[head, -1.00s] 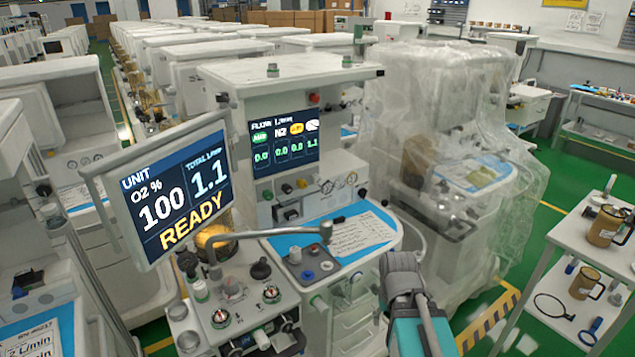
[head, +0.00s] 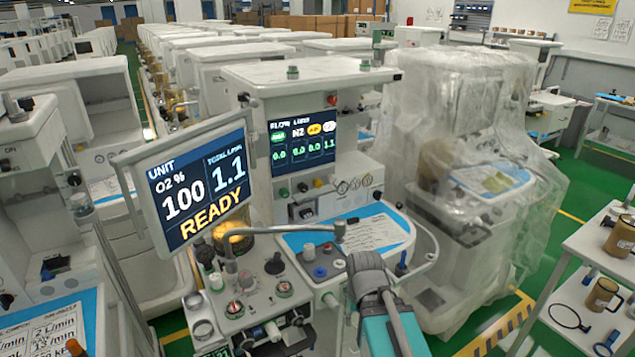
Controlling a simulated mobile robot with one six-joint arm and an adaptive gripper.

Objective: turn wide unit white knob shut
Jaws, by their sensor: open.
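The wide unit (head: 290,75) is a white anaesthesia cart in the middle of the head view. Its flow display (head: 303,140) shows several columns, the white one reading 1.1 and the others 0.0. Below it is a row of small knobs, with a pale knob (head: 331,181) at its right end, small and blurred. A tilted screen (head: 197,188) on the left reads O2 100 %, total 1.1, READY. My grey and teal arm rises from the bottom edge in front of the cart. My gripper's fingers do not show, and nothing shows touching the knob row.
A bent metal arm (head: 285,232) and a blue work surface (head: 350,232) with a paper stand before the knob row. A plastic-wrapped cart (head: 460,150) is close on the right. A shelf trolley (head: 600,245) with brown mugs stands far right.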

